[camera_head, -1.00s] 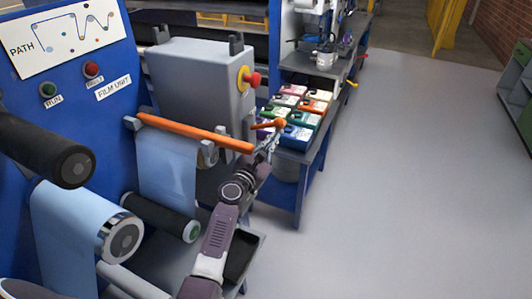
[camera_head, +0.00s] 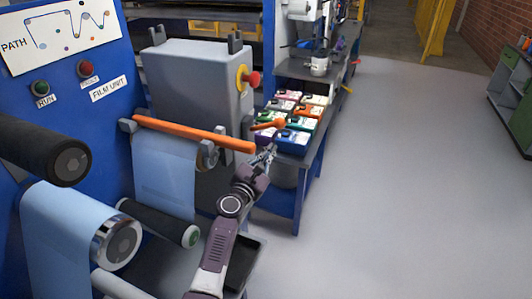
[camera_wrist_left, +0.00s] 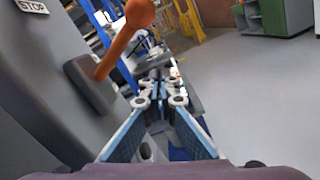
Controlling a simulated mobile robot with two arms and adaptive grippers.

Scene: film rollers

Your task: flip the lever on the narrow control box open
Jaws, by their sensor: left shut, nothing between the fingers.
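The narrow control box (camera_head: 200,95) is a grey upright box behind the orange roller, with a red stop knob on a yellow plate. An orange lever (camera_head: 268,125) with a rounded end sticks out from its right side. In the left wrist view the lever (camera_wrist_left: 124,40) rises up and right from a dark grey pivot block (camera_wrist_left: 88,84) on the box's face (camera_wrist_left: 45,75). My left gripper (camera_head: 268,156) is shut and empty, just below the lever's end in the head view. In the left wrist view its fingertips (camera_wrist_left: 160,88) are right of the lever and pivot, apparently apart from them.
An orange roller (camera_head: 190,134) and blue film (camera_head: 165,175) lie left of my arm. A blue bench (camera_head: 310,165) with several coloured boxes (camera_head: 297,115) stands behind the gripper. The floor (camera_head: 400,190) to the right is clear.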

